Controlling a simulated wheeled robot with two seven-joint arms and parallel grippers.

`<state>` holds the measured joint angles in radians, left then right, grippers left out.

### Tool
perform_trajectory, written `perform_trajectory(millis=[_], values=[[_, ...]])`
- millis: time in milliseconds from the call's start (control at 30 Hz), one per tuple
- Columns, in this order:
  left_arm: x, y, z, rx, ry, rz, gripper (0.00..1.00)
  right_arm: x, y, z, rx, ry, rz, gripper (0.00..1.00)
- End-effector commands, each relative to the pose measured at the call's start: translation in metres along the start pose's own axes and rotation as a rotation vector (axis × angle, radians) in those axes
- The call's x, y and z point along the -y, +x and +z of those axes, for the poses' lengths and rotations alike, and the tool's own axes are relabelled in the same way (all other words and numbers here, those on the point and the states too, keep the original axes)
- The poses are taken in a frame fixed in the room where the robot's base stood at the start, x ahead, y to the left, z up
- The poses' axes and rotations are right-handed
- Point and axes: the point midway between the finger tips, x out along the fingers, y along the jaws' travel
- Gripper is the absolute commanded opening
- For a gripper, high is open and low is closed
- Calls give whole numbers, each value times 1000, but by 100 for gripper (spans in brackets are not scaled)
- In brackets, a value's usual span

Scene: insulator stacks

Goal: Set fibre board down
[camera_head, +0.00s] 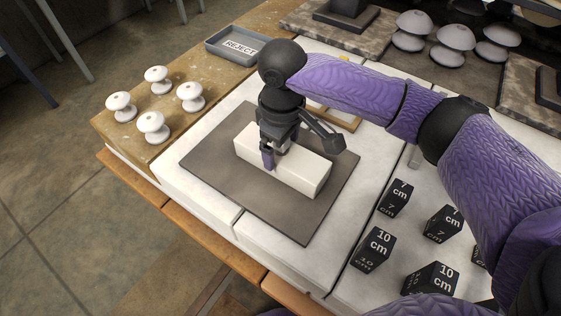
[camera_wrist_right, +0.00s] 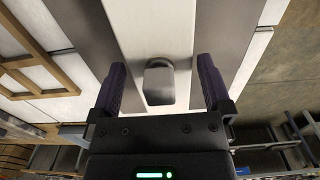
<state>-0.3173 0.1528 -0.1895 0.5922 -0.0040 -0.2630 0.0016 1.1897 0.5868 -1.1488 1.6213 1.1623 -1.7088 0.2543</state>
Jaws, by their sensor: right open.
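A long white block (camera_head: 305,172), which I take to be the fibre board, lies flat on a dark grey mat (camera_head: 300,222) in the head view. My right gripper (camera_head: 290,152) is over the block, its jaws open. In the right wrist view the block (camera_wrist_right: 152,25) runs away between the two spread fingers of the gripper (camera_wrist_right: 160,82), with grey mat on both sides. A grey rounded shape (camera_wrist_right: 158,82) shows in front of the block; I cannot tell what it is. The gripper hides part of the block in the head view. My left gripper is not in view.
Several white insulators (camera_head: 153,126) and a grey REJECT tray (camera_head: 237,46) stand on the wooden surface at left and back. Black cubes (camera_head: 373,248) marked in cm stand at right. Grey-capped insulators (camera_head: 455,38) are at back right. The mat's front is clear.

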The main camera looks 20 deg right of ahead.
Motion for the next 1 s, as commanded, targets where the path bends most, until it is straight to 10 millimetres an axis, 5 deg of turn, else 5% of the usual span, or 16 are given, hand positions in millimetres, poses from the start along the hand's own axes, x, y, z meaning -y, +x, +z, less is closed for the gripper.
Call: perform_trajectory(millis=[33, 267, 667, 867, 1000], values=[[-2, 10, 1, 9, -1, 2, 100, 0, 15, 0, 5, 0, -2, 100], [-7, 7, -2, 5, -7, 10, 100, 0, 12, 0, 0, 0, 1, 96], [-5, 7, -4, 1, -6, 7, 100, 0, 12, 0, -1, 0, 1, 11], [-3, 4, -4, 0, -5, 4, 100, 0, 7, 0, -2, 0, 1, 9], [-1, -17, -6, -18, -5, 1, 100, 0, -30, -1, -7, -1, 3, 9]])
